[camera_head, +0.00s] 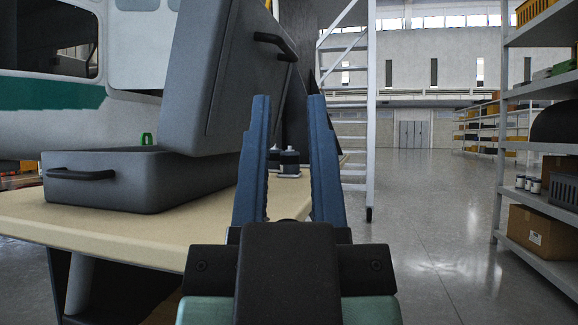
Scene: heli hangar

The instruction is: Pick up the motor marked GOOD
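My gripper (290,100) is open, its two blue fingers apart in the middle of the picture with nothing held between them. Beyond them, seen through the gap, a small dark motor-like object (289,158) stands on a light base on the beige table (110,222). Another dark shape beside it is partly hidden by the left finger. No GOOD marking is readable from here. A grey open case (140,190) stands on the table at the left, its raised lid (225,85) tilted up. A small green item (147,138) shows above the case's rim.
A metal shelf unit (500,120) with boxes and cans stands at the right. A white ladder frame (371,120) rises behind the table. A white and green helicopter (40,110) is behind at the left. The grey floor (430,220) between table and shelves is clear.

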